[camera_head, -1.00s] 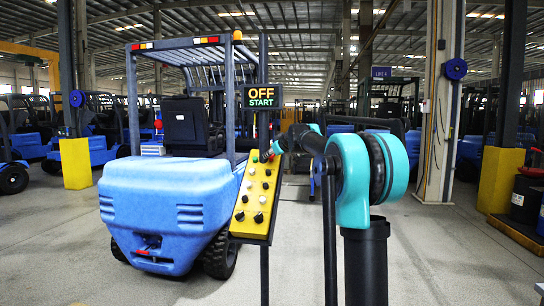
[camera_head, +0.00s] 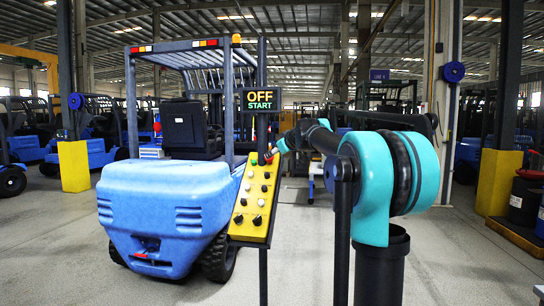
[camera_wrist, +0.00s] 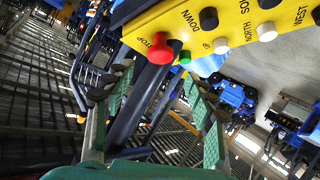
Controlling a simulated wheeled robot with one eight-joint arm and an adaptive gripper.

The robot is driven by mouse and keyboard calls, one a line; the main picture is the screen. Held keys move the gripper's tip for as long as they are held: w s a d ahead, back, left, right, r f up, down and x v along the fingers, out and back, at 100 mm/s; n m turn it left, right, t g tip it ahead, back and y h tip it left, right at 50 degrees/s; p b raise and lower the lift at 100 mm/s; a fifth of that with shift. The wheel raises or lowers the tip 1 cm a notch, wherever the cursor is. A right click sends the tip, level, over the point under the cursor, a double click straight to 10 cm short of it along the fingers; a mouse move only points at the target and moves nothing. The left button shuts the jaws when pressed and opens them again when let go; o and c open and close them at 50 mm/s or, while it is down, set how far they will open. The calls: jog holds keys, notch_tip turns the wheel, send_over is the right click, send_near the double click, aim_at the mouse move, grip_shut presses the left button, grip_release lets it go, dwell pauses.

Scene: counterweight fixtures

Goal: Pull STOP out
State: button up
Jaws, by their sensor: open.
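The STOP control is a red mushroom button (camera_wrist: 159,50) at the edge of the yellow control panel (camera_wrist: 205,22) in the wrist view, beside the lettering "STOP". In the head view the panel (camera_head: 255,203) stands tilted on a post, and the red button is small near its top edge. My gripper (camera_wrist: 156,82) is open, with one green-padded finger to each side below the red button. The button shows between and just beyond the fingertips; I cannot tell any contact. In the head view my gripper (camera_head: 277,148) is small beside the panel's top.
A green button (camera_wrist: 184,57) and a white one sit close to the red button, with black knobs further along. A display (camera_head: 261,99) above the panel reads "OFF START". A blue forklift (camera_head: 165,210) stands left of the panel.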

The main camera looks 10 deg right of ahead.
jog(key=v, duration=0.5)
jog(key=shift+s+r, duration=0.1)
jog(key=shift+s, duration=0.05)
